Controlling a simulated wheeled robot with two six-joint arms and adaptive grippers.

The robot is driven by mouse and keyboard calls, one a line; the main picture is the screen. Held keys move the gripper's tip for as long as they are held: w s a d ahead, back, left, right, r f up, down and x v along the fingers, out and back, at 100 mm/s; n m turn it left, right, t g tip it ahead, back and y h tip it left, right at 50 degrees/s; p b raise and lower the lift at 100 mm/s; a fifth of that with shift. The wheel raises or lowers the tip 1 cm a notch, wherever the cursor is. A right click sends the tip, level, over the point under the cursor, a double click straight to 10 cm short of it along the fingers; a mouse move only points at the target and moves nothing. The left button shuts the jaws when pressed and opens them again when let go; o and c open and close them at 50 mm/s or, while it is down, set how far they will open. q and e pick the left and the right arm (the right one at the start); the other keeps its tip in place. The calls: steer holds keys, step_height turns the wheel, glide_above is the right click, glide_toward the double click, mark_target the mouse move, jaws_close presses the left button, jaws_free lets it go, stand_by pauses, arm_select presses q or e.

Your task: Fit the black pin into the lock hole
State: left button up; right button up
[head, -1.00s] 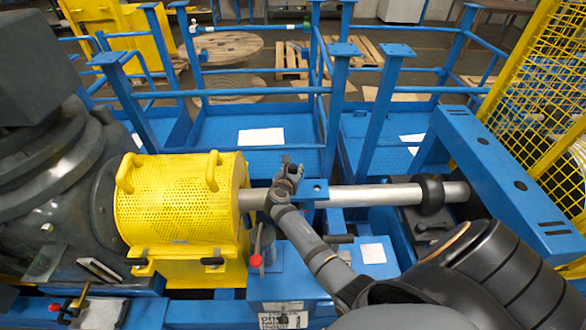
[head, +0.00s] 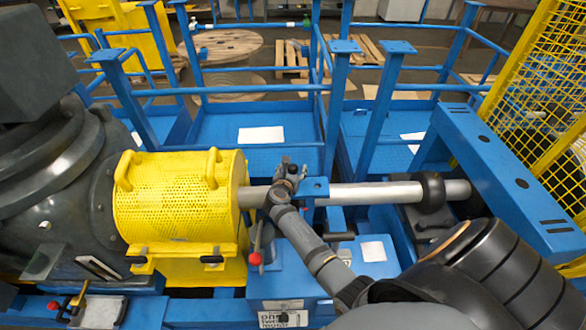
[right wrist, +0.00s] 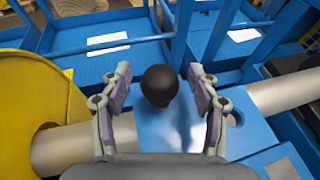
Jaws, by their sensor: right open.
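My right gripper (head: 288,172) hangs over the silver shaft, just right of the yellow perforated guard. In the right wrist view its two fingers (right wrist: 159,74) are apart, and a round black knob (right wrist: 160,85), which looks like the head of the black pin, shows between them. I see a gap on each side of the knob. Below it is a blue plate (right wrist: 172,130); the same blue plate (head: 318,188) shows in the head view. A dark round hole (right wrist: 236,118) lies in the plate, right of the knob. The knob hides what is under it. My left gripper is not in view.
The yellow guard (head: 180,200) stands close to the left of my gripper. The silver shaft (head: 375,193) runs right through a black ring (head: 431,192). A red-knobbed lever (head: 256,258) stands below the gripper. Blue railings (head: 255,90) stand behind.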

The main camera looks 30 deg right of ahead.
steer(key=v, duration=0.7)
steer(key=shift+s+r, duration=0.1)
stand_by(0.5)
